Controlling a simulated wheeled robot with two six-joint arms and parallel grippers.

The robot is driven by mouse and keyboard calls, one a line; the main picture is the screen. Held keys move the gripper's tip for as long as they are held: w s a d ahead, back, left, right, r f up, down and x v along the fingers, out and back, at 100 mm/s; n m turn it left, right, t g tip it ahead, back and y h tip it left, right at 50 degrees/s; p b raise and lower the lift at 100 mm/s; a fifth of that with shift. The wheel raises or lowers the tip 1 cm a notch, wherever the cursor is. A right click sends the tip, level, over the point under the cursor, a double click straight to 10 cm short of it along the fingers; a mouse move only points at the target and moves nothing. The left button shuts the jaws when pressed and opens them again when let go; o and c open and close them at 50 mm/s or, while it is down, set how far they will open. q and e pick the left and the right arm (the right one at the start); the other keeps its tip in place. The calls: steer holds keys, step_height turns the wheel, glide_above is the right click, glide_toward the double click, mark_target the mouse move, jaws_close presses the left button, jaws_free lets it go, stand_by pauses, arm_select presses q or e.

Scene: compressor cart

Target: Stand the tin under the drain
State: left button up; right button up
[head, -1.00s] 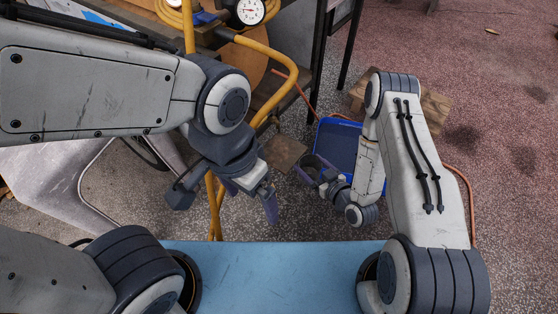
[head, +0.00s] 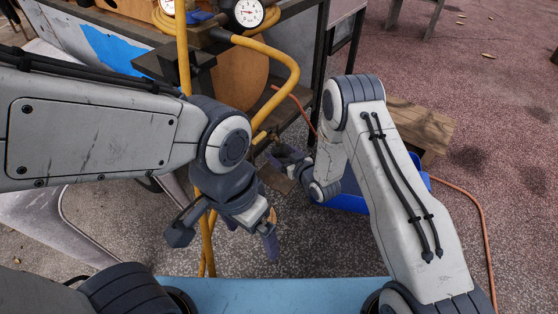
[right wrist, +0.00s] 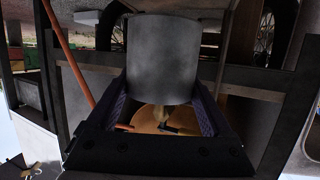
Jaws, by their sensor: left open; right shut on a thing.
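The tin (right wrist: 163,58) is a plain grey cylinder in the right wrist view. My right gripper (right wrist: 160,108) is shut on it, one finger on each side. In the head view my right gripper (head: 287,160) is low beside the cart's frame, and the tin is mostly hidden there. My left gripper (head: 252,236) is open and empty, nearer to me beside the yellow tube. I cannot make out the drain for certain. In the right wrist view a small dark and brass fitting (right wrist: 168,127) shows in front of an orange-brown disc, beyond the gripper.
The cart's yellow tube (head: 292,75), dark frame (head: 322,45) and gauge (head: 247,12) stand ahead. A blue container (head: 350,200) is partly behind my right arm. A wooden box (head: 420,125) and orange hose (head: 470,205) lie to the right. Floor beyond is open.

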mark_target(276, 155)
steer(key=shift+w+a, duration=0.2)
steer(key=shift+w, duration=0.05)
steer(key=shift+w+a+b, duration=0.3)
steer(key=shift+w+b, duration=0.05)
steer(key=shift+w, duration=0.1)
steer(key=shift+d+f+b, duration=0.1)
steer(key=shift+f+b, duration=1)
steer(key=shift+f, duration=0.6)
steer(key=shift+f, duration=0.2)
steer(key=o, duration=1.2)
steer(key=shift+o, duration=0.2)
steer(key=shift+r, duration=0.1)
